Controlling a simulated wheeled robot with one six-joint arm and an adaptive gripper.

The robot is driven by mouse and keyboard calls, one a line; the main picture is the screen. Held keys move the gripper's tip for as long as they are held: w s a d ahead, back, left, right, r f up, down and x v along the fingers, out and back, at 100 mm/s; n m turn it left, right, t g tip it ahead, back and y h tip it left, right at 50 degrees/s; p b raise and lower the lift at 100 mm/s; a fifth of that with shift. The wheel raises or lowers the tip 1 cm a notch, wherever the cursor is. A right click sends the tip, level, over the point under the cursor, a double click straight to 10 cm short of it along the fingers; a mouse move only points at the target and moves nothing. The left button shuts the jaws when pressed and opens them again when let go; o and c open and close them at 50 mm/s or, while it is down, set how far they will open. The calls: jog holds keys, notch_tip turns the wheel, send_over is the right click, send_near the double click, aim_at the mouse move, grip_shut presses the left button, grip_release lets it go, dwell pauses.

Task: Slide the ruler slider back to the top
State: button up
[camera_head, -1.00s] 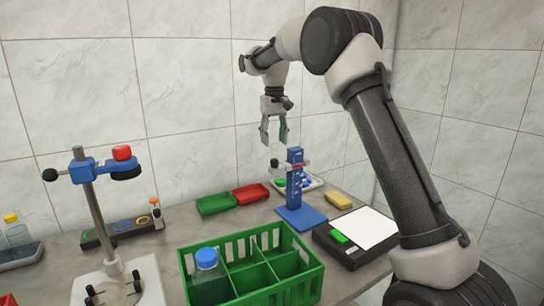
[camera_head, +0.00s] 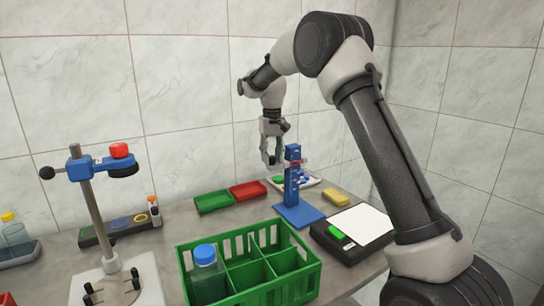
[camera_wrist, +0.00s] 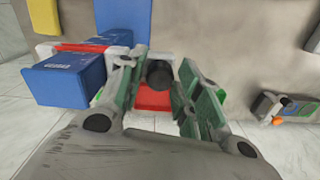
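The ruler (camera_head: 292,182) is an upright blue post on a flat blue base (camera_head: 300,216). Its slider (camera_head: 302,161) shows as a small red and white piece near the upper part of the post. In the wrist view the slider (camera_wrist: 155,98) is a white and red bracket with a round black knob (camera_wrist: 160,74), beside the blue post (camera_wrist: 72,78). My gripper (camera_head: 270,158) is left of the post's top in the head view. It is open, and in the wrist view its green-padded fingers (camera_wrist: 160,66) stand either side of the knob, with gaps visible.
A green tray (camera_head: 214,202) and a red tray (camera_head: 247,191) lie left of the ruler. A green crate (camera_head: 186,262) stands in front. A black scale (camera_head: 330,240) and a yellow block (camera_head: 336,197) are to its right.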

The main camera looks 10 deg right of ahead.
grip_shut()
jog(key=shift+w+r, duration=0.1)
jog(key=shift+r, duration=1.25)
jog(key=o, duration=0.5)
grip_release()
jog(key=shift+r, duration=0.1)
jog(key=shift+o, duration=0.2)
notch_tip(320, 180, up, 12)
